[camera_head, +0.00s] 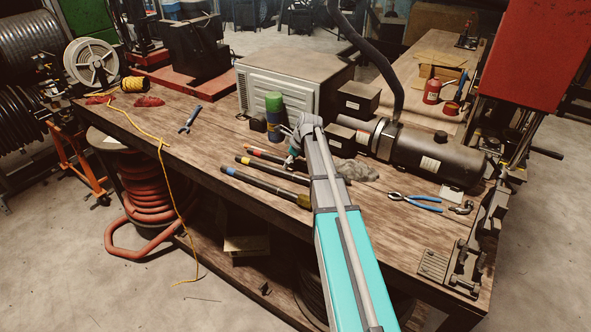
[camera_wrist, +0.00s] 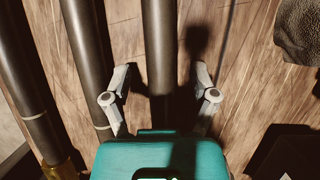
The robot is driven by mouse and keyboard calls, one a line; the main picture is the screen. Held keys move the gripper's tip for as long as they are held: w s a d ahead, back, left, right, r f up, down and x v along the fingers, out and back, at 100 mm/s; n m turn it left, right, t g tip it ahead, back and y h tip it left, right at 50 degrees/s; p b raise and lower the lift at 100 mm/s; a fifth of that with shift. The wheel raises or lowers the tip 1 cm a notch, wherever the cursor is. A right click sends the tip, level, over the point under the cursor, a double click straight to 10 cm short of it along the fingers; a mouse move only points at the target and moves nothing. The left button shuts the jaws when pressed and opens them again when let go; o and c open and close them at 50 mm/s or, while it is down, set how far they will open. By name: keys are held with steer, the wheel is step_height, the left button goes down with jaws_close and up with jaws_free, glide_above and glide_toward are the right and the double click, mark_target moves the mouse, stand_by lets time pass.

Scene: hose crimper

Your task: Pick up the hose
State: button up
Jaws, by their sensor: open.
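Three dark hoses lie side by side on the wooden workbench in the head view: a near one with a blue band (camera_head: 262,185), a middle one with a yellow band (camera_head: 272,170), and a far one with an orange band (camera_head: 266,154). My gripper (camera_wrist: 161,82) is open and empty in the wrist view. One hose (camera_wrist: 158,35) runs between its two fingers, with a gap on both sides. Two other hoses, a middle one (camera_wrist: 84,35) and an outer one (camera_wrist: 27,90), lie to the left. In the head view my arm hides the far hose's right end.
A grey cloth-like lump (camera_head: 356,170) lies right of the hoses. Blue-handled pliers (camera_head: 420,203), a black cylindrical machine (camera_head: 437,157), stacked tape rolls (camera_head: 274,112) and a metal-cased box (camera_head: 290,80) stand or lie around.

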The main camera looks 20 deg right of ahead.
steer(key=shift+f, duration=0.1)
stand_by(0.5)
jaws_close()
